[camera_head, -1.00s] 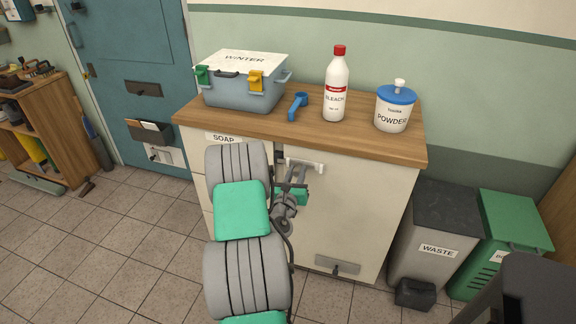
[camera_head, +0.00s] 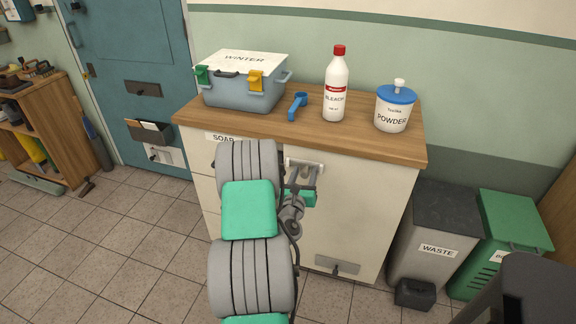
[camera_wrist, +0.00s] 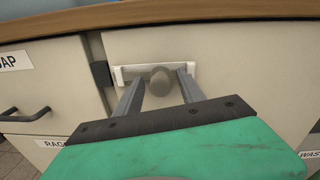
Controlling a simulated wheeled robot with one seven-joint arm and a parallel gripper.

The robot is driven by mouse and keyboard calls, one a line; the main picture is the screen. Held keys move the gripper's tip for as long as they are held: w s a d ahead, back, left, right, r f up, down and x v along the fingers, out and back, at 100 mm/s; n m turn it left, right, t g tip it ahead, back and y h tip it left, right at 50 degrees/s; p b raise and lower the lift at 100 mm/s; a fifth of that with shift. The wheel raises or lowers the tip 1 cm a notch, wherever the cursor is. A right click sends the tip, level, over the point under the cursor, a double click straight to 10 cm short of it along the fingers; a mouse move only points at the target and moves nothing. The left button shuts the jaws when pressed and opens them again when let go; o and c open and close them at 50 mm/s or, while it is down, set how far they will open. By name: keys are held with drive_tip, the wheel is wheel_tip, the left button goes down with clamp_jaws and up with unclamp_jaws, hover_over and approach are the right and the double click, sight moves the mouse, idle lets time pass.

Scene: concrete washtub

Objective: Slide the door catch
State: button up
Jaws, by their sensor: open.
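The door catch (camera_wrist: 160,82) is a pale plate with a round grey knob, high on the cream cabinet door (camera_wrist: 235,65). In the head view its plate (camera_head: 318,164) shows just under the worktop, partly covered by my gripper (camera_head: 303,174). In the wrist view my gripper (camera_wrist: 160,88) is open, with one finger on each side of the knob. The fingertips reach the plate's area; I cannot tell whether they touch the plate or the knob. A dark block (camera_wrist: 101,74) sits at the plate's left end, by the door's edge.
The wooden worktop (camera_head: 240,135) overhangs just above the catch. It holds a storage box (camera_head: 240,93), a blue scoop (camera_head: 298,106), a bleach bottle (camera_head: 335,95) and a powder tub (camera_head: 392,111). A waste bin (camera_head: 440,225) stands right of the cabinet.

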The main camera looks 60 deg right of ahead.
sight(304, 176)
drive_tip(key=shift+b+v, duration=0.95)
drive_tip(key=b+v, duration=0.3)
drive_tip(key=v, duration=0.1)
drive_tip(key=shift+a+f, duration=0.15)
drive_tip(key=shift+a, duration=0.15)
drive_tip(key=shift+s+a, duration=0.1)
drive_tip(key=shift+a, duration=0.15)
